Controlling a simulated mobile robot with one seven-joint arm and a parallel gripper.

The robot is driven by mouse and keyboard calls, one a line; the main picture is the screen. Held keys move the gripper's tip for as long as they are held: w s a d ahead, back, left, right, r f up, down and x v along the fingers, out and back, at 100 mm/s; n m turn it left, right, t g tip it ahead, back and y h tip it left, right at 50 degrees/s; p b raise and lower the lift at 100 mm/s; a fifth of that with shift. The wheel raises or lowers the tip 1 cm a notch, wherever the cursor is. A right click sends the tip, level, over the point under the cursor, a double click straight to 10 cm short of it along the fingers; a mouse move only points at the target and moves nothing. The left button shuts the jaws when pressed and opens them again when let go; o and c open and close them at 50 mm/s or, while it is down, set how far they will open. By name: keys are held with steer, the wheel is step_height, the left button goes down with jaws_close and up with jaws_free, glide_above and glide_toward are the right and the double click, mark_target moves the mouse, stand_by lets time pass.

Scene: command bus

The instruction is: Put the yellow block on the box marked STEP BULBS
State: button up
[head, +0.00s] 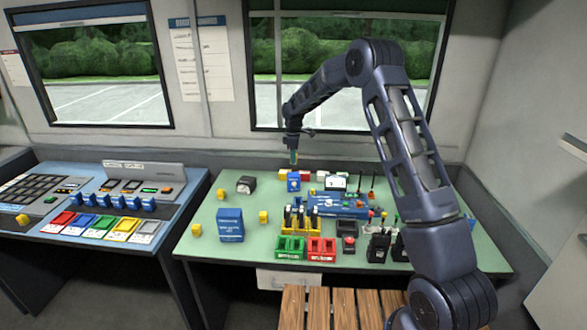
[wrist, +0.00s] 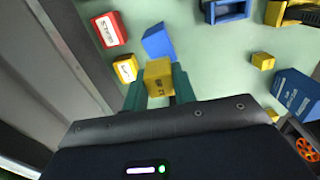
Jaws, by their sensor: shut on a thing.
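My gripper (head: 294,158) hangs over the back of the green table in the head view. In the wrist view, my gripper (wrist: 158,88) is shut on a yellow block (wrist: 158,76) with dark marks, held between the two green fingers. The lettering on the boxes is too small to read, so I cannot tell which is marked STEP BULBS. A large blue box with white print (head: 230,225) stands at the table's front left. A smaller blue box (head: 294,182) stands below my gripper in the head view. A blue box also shows at the right of the wrist view (wrist: 298,92).
A red box with a white label (wrist: 108,29) and a yellow labelled box (wrist: 125,68) lie left of my gripper in the wrist view. Other yellow blocks (head: 221,194) are scattered on the table (head: 200,212). Green and red bins (head: 290,248) stand at the front.

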mark_target(294, 174)
steer(key=shift+f, duration=2.85)
steer(key=o, duration=1)
steer(key=shift+f, duration=0.15)
